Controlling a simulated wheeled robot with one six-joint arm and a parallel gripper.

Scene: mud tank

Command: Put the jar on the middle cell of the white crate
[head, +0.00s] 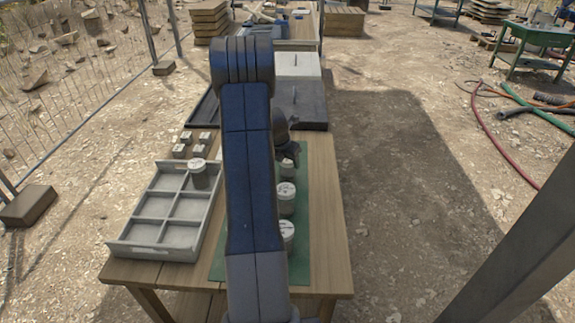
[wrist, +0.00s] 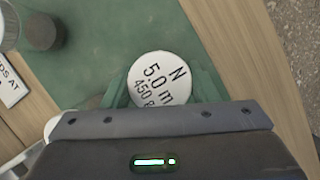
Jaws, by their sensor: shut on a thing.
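The white crate (head: 150,252), divided into several cells, lies left of my arm. A grey, white-lidded jar (head: 199,177) stands in its far right cell. The other visible cells look empty.
Two more white-lidded jars, one farther (head: 286,192) and one nearer (head: 286,236), stand on the green mat (head: 300,262). Several small grey blocks (head: 180,151) lie beyond the crate. A dark tray (head: 305,115) lies at the table's far end. Bare wood (head: 325,200) runs along the right.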

